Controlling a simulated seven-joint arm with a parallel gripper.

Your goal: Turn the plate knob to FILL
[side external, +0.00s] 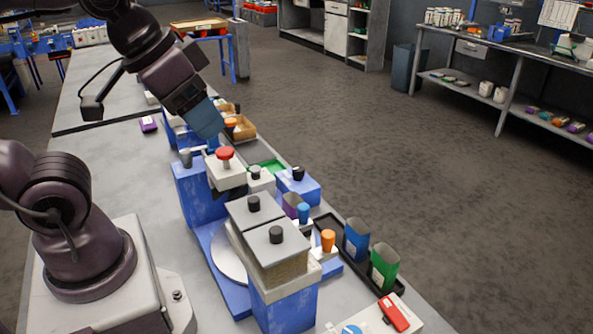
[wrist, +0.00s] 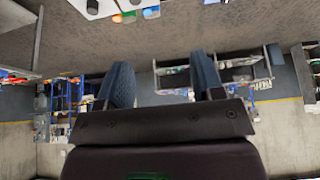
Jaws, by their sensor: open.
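My gripper (side external: 208,120) is tilted down above the far part of the blue and white machine (side external: 205,190). In the wrist view its two blue fingers (wrist: 161,78) stand apart with nothing between them. Several knobs sit on the machine: a red one (side external: 224,154), black ones (side external: 276,234), a blue one (side external: 303,210) and an orange one (side external: 328,238). I cannot tell which is the plate knob, and no FILL mark is readable. The red knob is below and slightly right of the gripper, apart from it. A round grey plate (side external: 228,262) shows partly behind the two grey-topped blocks.
A blue sack (side external: 357,240) and a green sack (side external: 383,267) stand in a black tray at the right. A red-topped item (side external: 395,312) lies at the front edge. A purple item (side external: 149,124) lies on the grey bench (side external: 130,165), which has free room at left.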

